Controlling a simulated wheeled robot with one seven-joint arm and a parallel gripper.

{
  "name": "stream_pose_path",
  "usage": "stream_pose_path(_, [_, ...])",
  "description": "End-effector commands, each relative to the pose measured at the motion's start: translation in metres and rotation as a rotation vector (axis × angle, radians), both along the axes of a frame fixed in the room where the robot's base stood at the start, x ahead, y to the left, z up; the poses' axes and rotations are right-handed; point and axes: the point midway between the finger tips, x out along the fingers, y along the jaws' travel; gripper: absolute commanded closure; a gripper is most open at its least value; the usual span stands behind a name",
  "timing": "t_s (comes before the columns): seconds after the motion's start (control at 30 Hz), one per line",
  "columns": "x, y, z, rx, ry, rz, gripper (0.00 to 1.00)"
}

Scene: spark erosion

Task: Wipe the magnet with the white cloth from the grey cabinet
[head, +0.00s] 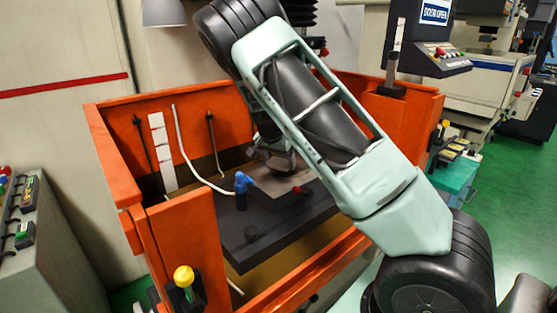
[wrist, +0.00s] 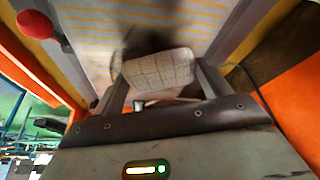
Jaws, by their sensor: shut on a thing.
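The white cloth (wrist: 158,68) is a pale folded pad with a grid pattern. It is pinched between the two fingers of my gripper (wrist: 162,80) in the wrist view. The magnet (wrist: 90,22) is a pale grey plate with yellow-orange stripes, just beyond the cloth. A dark shadow lies on it around the cloth; I cannot tell whether they touch. In the head view the magnet (head: 277,205) lies on a dark table inside the orange tank, partly covered by my arm. The cloth cannot be made out there.
Orange tank walls (head: 178,240) surround the dark table (head: 240,256). A blue nozzle (head: 242,183) with a white hose stands left of the magnet. A red knob (wrist: 38,25) is at the magnet's edge. A grey cabinet-like unit (head: 50,250) with buttons stands at left.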

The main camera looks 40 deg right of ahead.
Motion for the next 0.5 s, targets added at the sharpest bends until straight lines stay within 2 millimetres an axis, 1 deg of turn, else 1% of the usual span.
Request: stream_pose_path(0.5, [-0.0002, -0.0002, -0.0108, 0.0, 0.001, 0.0, 0.42])
